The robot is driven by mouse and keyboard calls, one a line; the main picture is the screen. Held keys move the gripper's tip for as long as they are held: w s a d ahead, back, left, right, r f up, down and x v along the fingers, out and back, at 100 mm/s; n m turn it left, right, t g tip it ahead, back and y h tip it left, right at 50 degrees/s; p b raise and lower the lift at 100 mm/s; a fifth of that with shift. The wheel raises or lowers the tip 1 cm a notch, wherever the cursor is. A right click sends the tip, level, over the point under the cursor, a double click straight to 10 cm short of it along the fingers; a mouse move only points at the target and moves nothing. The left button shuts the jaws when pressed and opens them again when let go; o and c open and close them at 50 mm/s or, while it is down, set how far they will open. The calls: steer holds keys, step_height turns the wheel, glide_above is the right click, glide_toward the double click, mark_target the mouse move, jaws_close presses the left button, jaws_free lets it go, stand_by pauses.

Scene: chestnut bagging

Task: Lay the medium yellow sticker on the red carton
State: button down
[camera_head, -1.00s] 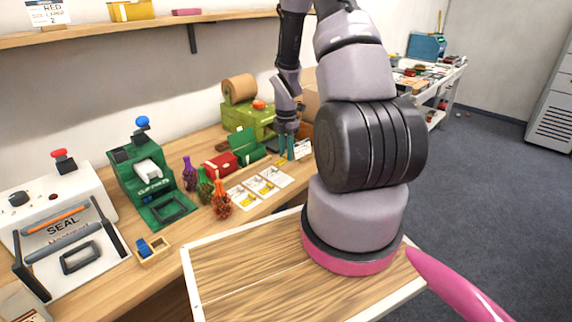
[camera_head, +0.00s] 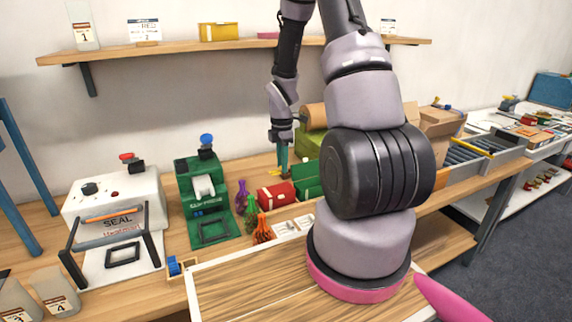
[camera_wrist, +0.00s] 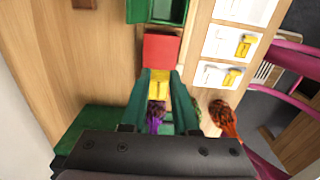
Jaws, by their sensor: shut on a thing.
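My gripper (camera_head: 282,168) is shut on a small yellow sticker, which shows between the green fingertips in the wrist view (camera_wrist: 159,84). The sticker's size is hard to tell. The red carton (camera_head: 272,198) stands on the bench below and close to my gripper in the head view. In the wrist view the red carton (camera_wrist: 162,49) lies just beyond the fingertips, in line with them. Whether the sticker touches the carton cannot be told.
A green carton (camera_head: 306,181) stands beside the red one. White cards (camera_wrist: 229,43) lie to the right in the wrist view, two showing yellow stickers. Purple (camera_head: 241,196) and orange (camera_head: 262,231) net bags stand nearby. A green machine (camera_head: 204,190) is left.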

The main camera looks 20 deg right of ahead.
mark_target(282, 188)
steer(key=shift+a+f, duration=0.15)
steer(key=shift+f, duration=3.05)
steer(key=c, duration=0.6)
jaws_free()
steer(key=shift+r, duration=3.5)
